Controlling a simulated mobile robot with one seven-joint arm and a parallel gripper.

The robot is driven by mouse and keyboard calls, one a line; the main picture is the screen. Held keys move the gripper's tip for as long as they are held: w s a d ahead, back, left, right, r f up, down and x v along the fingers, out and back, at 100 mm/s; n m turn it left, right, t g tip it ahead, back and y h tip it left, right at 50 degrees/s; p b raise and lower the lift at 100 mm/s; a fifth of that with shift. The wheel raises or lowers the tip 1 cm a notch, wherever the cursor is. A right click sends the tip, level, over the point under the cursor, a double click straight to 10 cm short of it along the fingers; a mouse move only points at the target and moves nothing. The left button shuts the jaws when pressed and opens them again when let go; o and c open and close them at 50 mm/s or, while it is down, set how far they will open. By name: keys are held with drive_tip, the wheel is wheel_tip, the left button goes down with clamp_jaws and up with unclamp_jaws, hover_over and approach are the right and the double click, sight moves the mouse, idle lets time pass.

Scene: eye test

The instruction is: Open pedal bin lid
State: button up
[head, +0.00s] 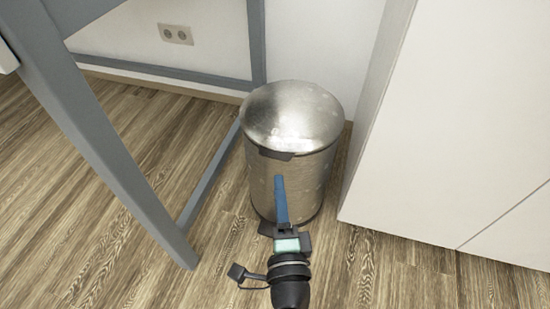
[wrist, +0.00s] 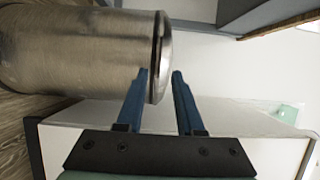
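The pedal bin (head: 312,182) is a brushed-metal cylinder standing upright on the floor. Its domed lid (head: 292,108) lies down on the body, with a dark tab (head: 275,154) at the front rim. In the wrist view the bin (wrist: 75,50) appears sideways, with the lid edge (wrist: 164,55) to the right and a thin dark gap beside it. My gripper (head: 279,178) is in front of the bin, its tips below the tab. In the wrist view my gripper (wrist: 161,73) has two blue fingers apart, nothing between them held. I cannot tell whether a finger touches the bin.
A white cabinet (head: 450,130) stands close on the bin's right. A grey table frame (head: 110,140) stands on the left, with a low bar (head: 208,177) near the bin. The wall with a socket (head: 175,34) is behind. Wooden floor (head: 400,280) is clear in front.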

drive_tip(key=w, duration=0.7)
drive_tip(key=shift+w+a, duration=0.1)
drive_tip(key=shift+a, duration=0.25)
clamp_jaws()
idle(1.1)
